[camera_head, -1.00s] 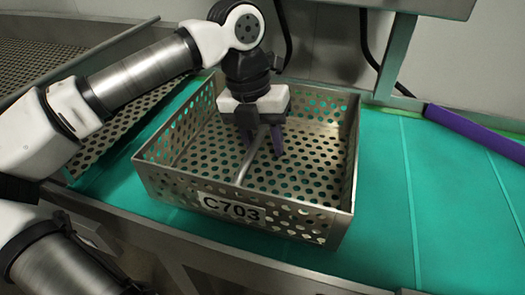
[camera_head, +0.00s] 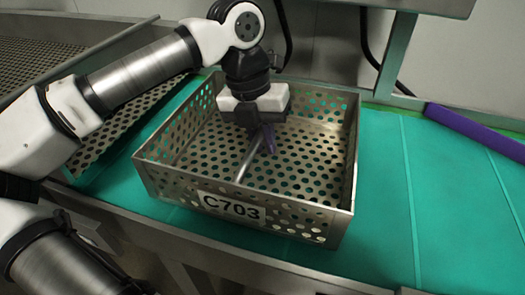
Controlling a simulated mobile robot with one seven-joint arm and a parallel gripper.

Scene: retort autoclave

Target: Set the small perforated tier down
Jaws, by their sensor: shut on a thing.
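The small perforated tier (camera_head: 315,222) is a square metal basket with holes in its floor and walls. A label reading C703 (camera_head: 231,207) is on its front wall. It rests on the green belt (camera_head: 400,220), as far as I can see. A metal bar handle (camera_head: 250,158) runs across its middle. The bar's far end is hidden behind the gripper.
A perforated metal sheet or tray (camera_head: 118,130) lies left of the basket. A purple rail (camera_head: 475,128) runs along the back right. A steel frame post (camera_head: 393,60) stands behind. The green belt is clear to the right of the basket.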

